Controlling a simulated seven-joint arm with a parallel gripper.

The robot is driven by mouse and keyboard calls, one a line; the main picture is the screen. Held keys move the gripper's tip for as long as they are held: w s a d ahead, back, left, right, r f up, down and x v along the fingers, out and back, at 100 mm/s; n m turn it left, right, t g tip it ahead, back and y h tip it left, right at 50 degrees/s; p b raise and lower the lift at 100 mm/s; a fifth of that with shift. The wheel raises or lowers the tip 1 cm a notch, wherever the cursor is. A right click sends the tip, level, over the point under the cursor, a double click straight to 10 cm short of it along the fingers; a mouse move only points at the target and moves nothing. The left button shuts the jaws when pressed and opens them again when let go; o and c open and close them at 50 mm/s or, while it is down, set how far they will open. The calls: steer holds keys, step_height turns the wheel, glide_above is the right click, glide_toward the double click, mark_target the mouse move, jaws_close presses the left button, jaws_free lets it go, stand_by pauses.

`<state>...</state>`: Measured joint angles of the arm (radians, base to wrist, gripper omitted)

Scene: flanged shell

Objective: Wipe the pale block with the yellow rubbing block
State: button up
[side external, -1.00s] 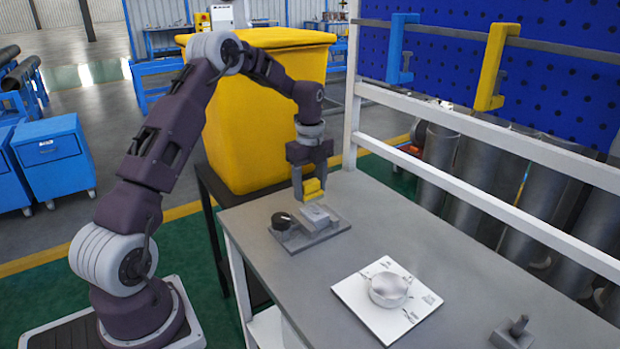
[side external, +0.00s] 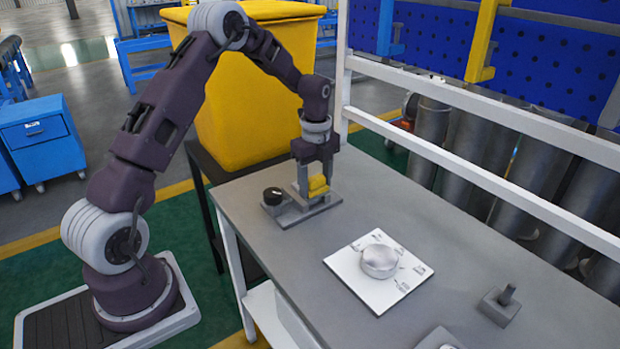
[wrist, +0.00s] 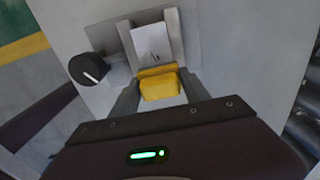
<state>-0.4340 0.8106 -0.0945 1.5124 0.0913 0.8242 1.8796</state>
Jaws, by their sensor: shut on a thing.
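My gripper (side external: 318,186) is shut on the yellow rubbing block (side external: 318,184), which also shows between the fingers in the wrist view (wrist: 160,87). The pale block (wrist: 152,43) lies between two raised grey rails of a grey fixture (side external: 291,217). In the wrist view the yellow block is over the near end of the pale block, whose far part is bare with faint dark marks. I cannot tell whether the two touch. In the side view my fingers and the yellow block mostly hide the pale block.
A black knob (side external: 272,195) with a white line stands on the left of the fixture. A white plate (side external: 350,273) with a round metal part (side external: 380,261) lies farther right on the grey table. A small grey post on a base (side external: 501,304) stands near the right. A white rail runs behind.

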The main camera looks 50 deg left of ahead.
steer(key=a, duration=0.6)
steer(key=shift+a, duration=0.1)
step_height(320, 180, up, 8)
stand_by(0.6)
stand_by(0.3)
